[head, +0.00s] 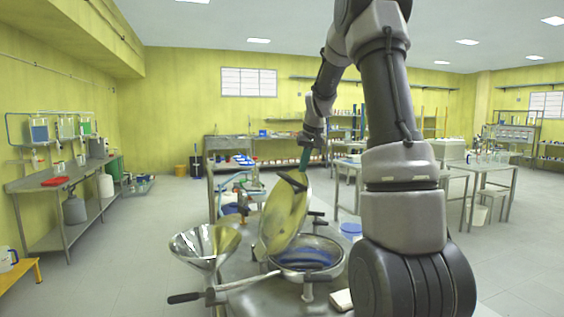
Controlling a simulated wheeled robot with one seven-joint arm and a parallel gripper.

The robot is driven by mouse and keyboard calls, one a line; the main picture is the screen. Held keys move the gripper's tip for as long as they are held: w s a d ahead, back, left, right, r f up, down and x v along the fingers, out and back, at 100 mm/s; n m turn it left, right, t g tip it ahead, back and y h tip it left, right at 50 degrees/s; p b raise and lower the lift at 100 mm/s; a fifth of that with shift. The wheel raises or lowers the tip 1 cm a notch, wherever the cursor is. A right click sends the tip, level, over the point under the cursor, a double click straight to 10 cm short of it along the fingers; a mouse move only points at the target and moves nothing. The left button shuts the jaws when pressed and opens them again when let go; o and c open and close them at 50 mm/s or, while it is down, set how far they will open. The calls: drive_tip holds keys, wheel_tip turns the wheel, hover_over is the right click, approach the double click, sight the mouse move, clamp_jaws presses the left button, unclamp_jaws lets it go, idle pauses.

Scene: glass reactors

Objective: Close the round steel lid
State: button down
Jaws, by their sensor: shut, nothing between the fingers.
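The round steel lid (285,218) stands open and tilted steeply on its hinge at the left of a round steel vessel opening (307,257), whose rim and bluish inside show. My gripper (291,181) is at the top edge of the lid, its fingers shut and empty. It looks close to or against the lid's upper rim; I cannot tell whether they touch. The fingertips are small and dark here.
A steel funnel (203,244) stands left of the lid, and a black-handled lever (186,297) juts out in front. Clamps surround the opening. Benches with glassware line the left wall (60,182) and stand at the right (488,165). Grey floor is free at left.

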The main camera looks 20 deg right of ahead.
drive_tip(key=d+f+y, duration=0.3)
drive_tip(key=d+f, duration=0.3)
drive_tip(key=d, duration=0.3)
drive_tip(key=d+f+y, duration=0.2)
drive_tip(key=d+f, duration=0.2)
drive_tip(key=f, duration=0.4)
drive_tip(key=d+f+m+y, duration=0.1)
drive_tip(key=d+f+y, duration=0.2)
drive_tip(key=f, duration=0.6)
drive_tip(key=d+f+m+y, duration=0.1)
drive_tip(key=d+f+y, duration=0.1)
drive_tip(key=d+f, duration=0.4)
wheel_tip(320, 180, down, 2)
drive_tip(key=shift+d+f+t, duration=0.15)
drive_tip(key=shift+f+t, duration=0.05)
drive_tip(key=shift+t, duration=0.2)
drive_tip(key=shift+s+f, duration=0.1)
drive_tip(key=shift+f, duration=0.5)
drive_tip(key=shift+f+y, duration=0.15)
drive_tip(key=shift+y, duration=0.15)
